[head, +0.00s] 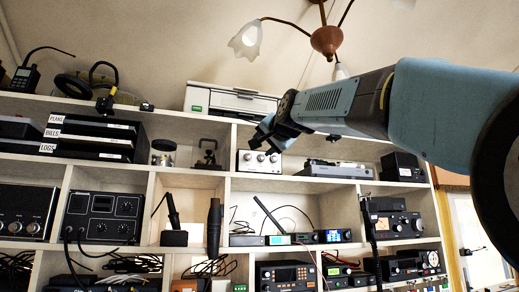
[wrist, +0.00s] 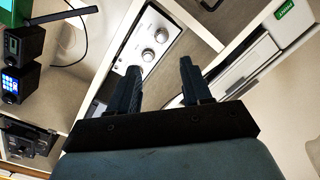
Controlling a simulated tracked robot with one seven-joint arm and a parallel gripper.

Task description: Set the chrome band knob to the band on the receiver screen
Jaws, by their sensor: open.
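A small silver-fronted box with chrome knobs (head: 259,161) sits in an upper cubby; it also shows tilted in the wrist view (wrist: 121,66). Its chrome knobs (wrist: 148,55) stand in a row, the lowest one partly hidden by a finger. I cannot read the panel marks or tell which is the band knob. My gripper (head: 265,138) is open and empty, just in front of and above the box; in the wrist view its fingers (wrist: 158,78) are apart, clear of the knobs. Lit displays, one pale green (head: 278,240) and one blue (head: 333,236), show on a lower shelf; their text is unreadable.
A white printer (head: 232,101) stands on top of the shelving above the box. A grey flat device (head: 335,170) lies in the cubby to the right, a small black key-like device (head: 206,155) to the left. Cubby dividers and shelf edges surround the box closely.

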